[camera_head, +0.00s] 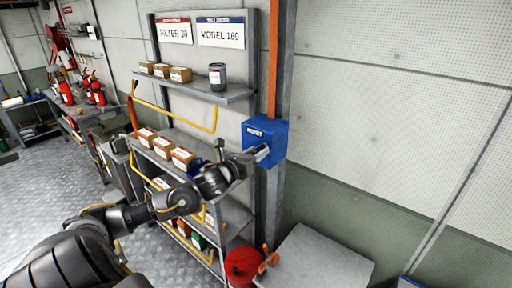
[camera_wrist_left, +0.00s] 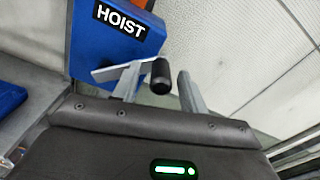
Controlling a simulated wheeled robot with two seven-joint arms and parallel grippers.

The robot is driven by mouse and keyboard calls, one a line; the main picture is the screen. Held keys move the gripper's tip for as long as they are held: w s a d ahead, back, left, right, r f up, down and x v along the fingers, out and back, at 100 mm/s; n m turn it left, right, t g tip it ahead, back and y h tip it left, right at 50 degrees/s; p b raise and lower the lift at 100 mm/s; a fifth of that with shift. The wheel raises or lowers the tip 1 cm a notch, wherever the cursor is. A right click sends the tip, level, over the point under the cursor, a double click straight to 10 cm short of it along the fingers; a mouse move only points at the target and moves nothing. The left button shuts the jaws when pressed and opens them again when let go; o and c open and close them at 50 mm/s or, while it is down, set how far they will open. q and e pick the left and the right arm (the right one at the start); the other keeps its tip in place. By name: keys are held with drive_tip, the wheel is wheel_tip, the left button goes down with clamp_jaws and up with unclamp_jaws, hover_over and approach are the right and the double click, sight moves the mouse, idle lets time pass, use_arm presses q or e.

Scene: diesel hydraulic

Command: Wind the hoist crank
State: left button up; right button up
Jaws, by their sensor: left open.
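The blue hoist box (camera_head: 266,137) is mounted on the grey post beside the shelf rack. Its HOIST label shows in the left wrist view (camera_wrist_left: 108,42). The crank has a light metal arm (camera_wrist_left: 108,71) and a black cylindrical handle (camera_wrist_left: 161,76). My left gripper (camera_head: 260,153) reaches up to the box front. In the left wrist view its two fingers (camera_wrist_left: 157,82) are open, one on each side of the black handle. I cannot tell whether either finger touches it. In the head view the gripper hides most of the crank. My right gripper is not in view.
A shelf rack (camera_head: 236,92) with small boxes and a dark can (camera_head: 217,77) stands left of the hoist box. Below are a red drum (camera_head: 241,267) and a grey tabletop (camera_head: 318,262). An orange vertical bar (camera_head: 273,55) runs above the box. The right wall is bare.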

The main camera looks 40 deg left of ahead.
use_arm(q)
drive_tip(key=shift+w, duration=0.4)
clamp_jaws()
